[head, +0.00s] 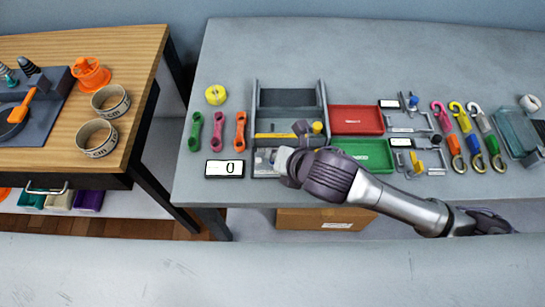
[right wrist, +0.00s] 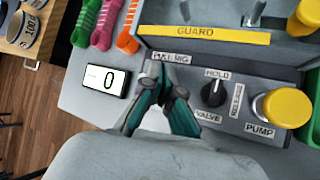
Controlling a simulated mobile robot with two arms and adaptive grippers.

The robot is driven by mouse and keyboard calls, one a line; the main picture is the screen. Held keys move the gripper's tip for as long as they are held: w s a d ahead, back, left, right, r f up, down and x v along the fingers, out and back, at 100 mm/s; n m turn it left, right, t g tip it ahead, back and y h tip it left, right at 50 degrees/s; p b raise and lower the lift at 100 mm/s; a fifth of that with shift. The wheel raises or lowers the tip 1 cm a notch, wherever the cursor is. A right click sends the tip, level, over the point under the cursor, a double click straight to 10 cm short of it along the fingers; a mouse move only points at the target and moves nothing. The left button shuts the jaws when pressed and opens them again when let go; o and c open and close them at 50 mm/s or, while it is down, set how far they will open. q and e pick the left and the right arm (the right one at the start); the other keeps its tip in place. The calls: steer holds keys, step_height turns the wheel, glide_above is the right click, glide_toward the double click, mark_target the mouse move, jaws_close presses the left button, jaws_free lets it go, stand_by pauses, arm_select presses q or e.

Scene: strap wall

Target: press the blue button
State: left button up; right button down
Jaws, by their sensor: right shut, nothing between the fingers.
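I cannot make out a blue button in either view. A grey panel (right wrist: 225,135) in the right wrist view carries a black knob (right wrist: 213,93) between HOLD and VALVE labels, and a yellow PUMP cap (right wrist: 286,107). The same grey unit (head: 322,95) stands on the table in the head view. My right gripper (head: 285,160) is over the unit's front part and hides some of it. In the right wrist view its teal fingers (right wrist: 166,86) are shut and empty, at the panel's left part by a partly covered label. Whether they touch the panel I cannot tell. My left gripper is out of view.
A white display (head: 225,169) reading 0 lies left of the unit. Green, pink and orange straps (head: 217,131) lie behind it. Red (head: 356,119) and green (head: 361,150) trays are on the right. A yellow GUARD bar (right wrist: 207,34) crosses behind the knob. The table's back is clear.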

steer(key=shift+f, duration=0.4)
stand_by(0.5)
steer(key=shift+r, duration=0.1)
steer(key=shift+r+p, duration=0.7)
steer(key=shift+p, duration=0.45)
step_height(320, 180, up, 5)
steer(key=p, duration=0.6)
steer(key=shift+r, duration=0.1)
stand_by(0.3)
